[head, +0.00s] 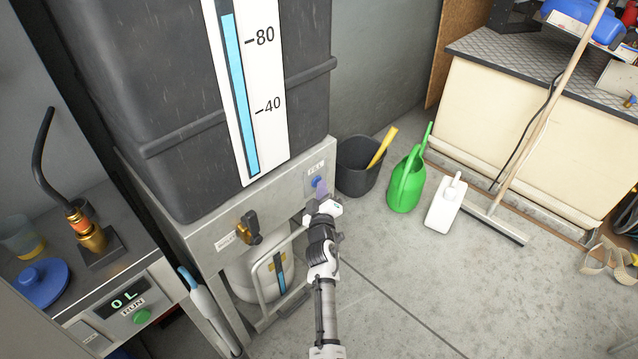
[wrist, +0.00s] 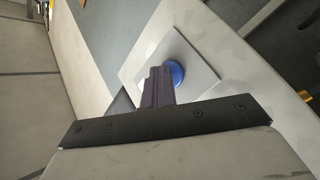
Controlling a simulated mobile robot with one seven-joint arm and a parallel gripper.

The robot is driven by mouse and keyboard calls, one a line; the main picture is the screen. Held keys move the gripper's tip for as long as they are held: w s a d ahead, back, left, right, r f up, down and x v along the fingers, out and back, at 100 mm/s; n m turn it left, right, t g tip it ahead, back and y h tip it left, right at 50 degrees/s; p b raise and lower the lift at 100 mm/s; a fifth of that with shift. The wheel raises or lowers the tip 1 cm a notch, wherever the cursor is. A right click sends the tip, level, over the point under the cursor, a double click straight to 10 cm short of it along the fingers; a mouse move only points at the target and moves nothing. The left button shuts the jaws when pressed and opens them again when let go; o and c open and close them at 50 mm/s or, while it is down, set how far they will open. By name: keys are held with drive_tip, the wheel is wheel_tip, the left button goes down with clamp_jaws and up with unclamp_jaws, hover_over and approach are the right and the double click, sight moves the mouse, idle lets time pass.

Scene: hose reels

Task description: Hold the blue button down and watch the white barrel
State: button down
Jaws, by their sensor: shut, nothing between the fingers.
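The blue button (head: 317,181) sits on a pale plate on the grey front panel under the big dark tank; it also shows in the wrist view (wrist: 177,72). My gripper (head: 321,191) is shut and empty, with its fingertips right at the button. In the wrist view the dark fingers (wrist: 158,84) overlap the button's left edge. I cannot tell whether they touch it or press it in. The white barrel (head: 246,277) stands below the panel, partly behind a pale frame. A narrow strip with blue on it (head: 280,272) shows at its front.
The dark tank (head: 180,90) has a gauge (head: 240,100) whose blue column reaches above 80. A brass tap (head: 248,230) sits left on the panel. A counter display (head: 125,299) reads 0 L. A black bucket (head: 358,178), green watering can (head: 404,185) and white jug (head: 443,208) stand right.

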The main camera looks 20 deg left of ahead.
idle(0.4)
drive_tip(key=shift+s+d+p, duration=0.4)
drive_tip(key=shift+d+p, duration=0.35)
drive_tip(key=shift+d, duration=0.1)
drive_tip(key=d+p, duration=0.1)
drive_tip(key=s+d+p, duration=0.1)
drive_tip(key=d, duration=0.1)
drive_tip(key=d+p, duration=0.1)
drive_tip(key=p, duration=0.1)
drive_tip(key=shift+s+d, duration=0.3)
drive_tip(key=shift+d, duration=0.1)
